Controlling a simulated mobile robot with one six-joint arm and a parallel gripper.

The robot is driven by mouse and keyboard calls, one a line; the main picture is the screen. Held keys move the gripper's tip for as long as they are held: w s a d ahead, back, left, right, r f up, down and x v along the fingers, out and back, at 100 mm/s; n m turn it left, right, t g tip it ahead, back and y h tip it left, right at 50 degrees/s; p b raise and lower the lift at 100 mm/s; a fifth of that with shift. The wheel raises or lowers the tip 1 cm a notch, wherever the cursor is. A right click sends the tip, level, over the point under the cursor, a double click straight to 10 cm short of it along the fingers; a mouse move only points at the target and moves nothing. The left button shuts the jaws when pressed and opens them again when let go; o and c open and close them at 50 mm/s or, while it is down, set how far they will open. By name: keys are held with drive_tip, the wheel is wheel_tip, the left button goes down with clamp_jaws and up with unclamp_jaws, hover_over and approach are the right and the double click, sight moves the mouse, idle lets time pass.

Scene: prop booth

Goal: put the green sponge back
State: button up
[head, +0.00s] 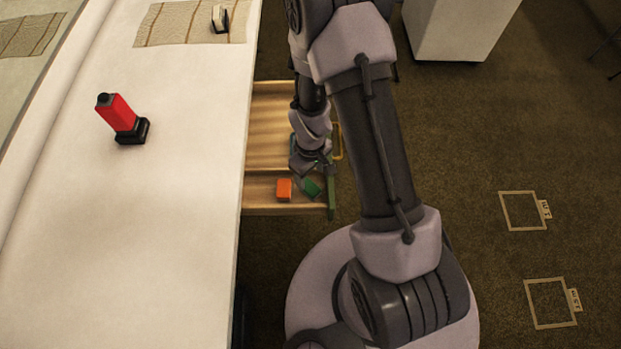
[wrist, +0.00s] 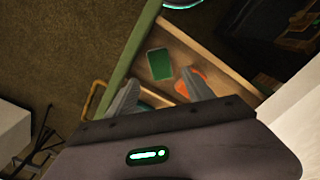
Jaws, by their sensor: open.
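The green sponge (head: 310,187) lies in the front compartment of an open wooden drawer (head: 265,208), close to the drawer's green front panel (head: 331,200). In the wrist view the sponge (wrist: 159,64) shows as a green rectangle beyond my fingertips. My gripper (head: 306,168) is over the drawer, just behind the sponge in the head view. In the wrist view my gripper (wrist: 160,77) has its two fingers spread, with no sponge between them. Whether a finger touches the sponge cannot be told.
An orange block (head: 284,189) lies left of the sponge, partly hidden by a finger in the wrist view. A divider splits the drawer; a teal thing (wrist: 152,98) shows between my fingers. A red bottle-like thing (head: 118,114) stands on the white table (head: 170,220). The drawer has a yellow handle (head: 339,142).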

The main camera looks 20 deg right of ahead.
wheel_tip(320, 180, up, 22)
drive_tip(key=m+t, duration=0.2)
drive_tip(key=m, duration=0.2)
drive_tip(key=s+a+r+m+t+y, duration=0.1)
drive_tip(key=s+a+r+m+t, duration=0.1)
drive_tip(key=s+r, duration=0.4)
drive_tip(key=s+a+r+m+t+y, duration=0.1)
drive_tip(key=s+a+r+m, duration=0.1)
drive_tip(key=s+r, duration=0.4)
wheel_tip(320, 180, up, 5)
drive_tip(key=shift+s+r+m+t+p, duration=0.2)
drive_tip(key=shift+s+m+t+p, duration=0.25)
drive_tip(key=shift+m, duration=0.45)
